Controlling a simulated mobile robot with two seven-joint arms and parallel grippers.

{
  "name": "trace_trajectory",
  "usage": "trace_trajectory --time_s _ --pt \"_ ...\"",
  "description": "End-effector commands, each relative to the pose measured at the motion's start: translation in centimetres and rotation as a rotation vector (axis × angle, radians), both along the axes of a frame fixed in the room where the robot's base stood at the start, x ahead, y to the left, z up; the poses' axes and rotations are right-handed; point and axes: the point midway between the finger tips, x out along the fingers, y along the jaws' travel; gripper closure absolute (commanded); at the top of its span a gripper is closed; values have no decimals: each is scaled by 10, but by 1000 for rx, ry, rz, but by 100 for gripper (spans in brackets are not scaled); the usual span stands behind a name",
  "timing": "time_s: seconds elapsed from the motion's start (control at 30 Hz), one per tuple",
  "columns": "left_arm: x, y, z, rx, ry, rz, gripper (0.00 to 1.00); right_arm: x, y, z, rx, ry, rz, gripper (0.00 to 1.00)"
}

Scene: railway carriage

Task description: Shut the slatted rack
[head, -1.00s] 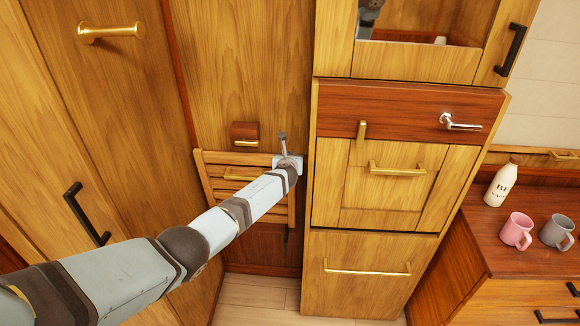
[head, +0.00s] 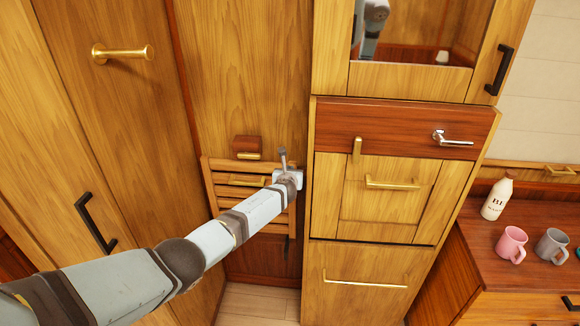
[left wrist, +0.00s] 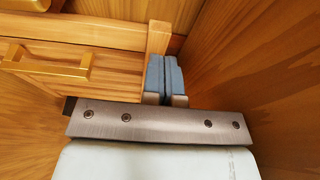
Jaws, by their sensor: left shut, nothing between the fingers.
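The slatted rack (head: 222,193) is a pale wooden frame of horizontal slats with a brass handle. It stands nearly upright, close against the back panel of the recess. In the left wrist view the rack (left wrist: 118,68) fills the upper left. My left gripper (head: 283,160) is at the rack's right side. In the left wrist view its blue-grey fingers (left wrist: 165,78) are shut together and empty, against or very close to the rack's end post. I cannot tell whether the rack is fully flush. My forearm hides its lower middle. My right gripper is not in view.
A wooden block with a brass catch (head: 247,147) sits on the panel just above the rack. A cabinet with drawers (head: 385,200) stands close on the right, a tall panelled door (head: 110,130) on the left. A bottle (head: 497,196) and mugs (head: 512,244) stand on the right counter.

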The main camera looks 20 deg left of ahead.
Motion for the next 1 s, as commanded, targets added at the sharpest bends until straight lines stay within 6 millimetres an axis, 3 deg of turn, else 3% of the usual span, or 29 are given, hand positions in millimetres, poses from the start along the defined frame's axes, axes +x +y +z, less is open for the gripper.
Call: trace_trajectory --time_s 0.03,0.3,0.7,0.77,0.87,1.0 --pt "-7 -1 19 -1 -1 -1 100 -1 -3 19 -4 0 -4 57" --pt "-40 -9 47 -1 -2 -1 100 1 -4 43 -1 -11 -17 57" --pt "-59 -14 62 -1 0 0 100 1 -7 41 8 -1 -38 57" --pt "-63 -17 57 -23 3 0 100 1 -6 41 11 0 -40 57" --pt "-83 -27 34 -138 12 6 100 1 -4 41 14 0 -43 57" --pt "-145 -57 -20 -499 41 53 100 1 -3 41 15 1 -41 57"
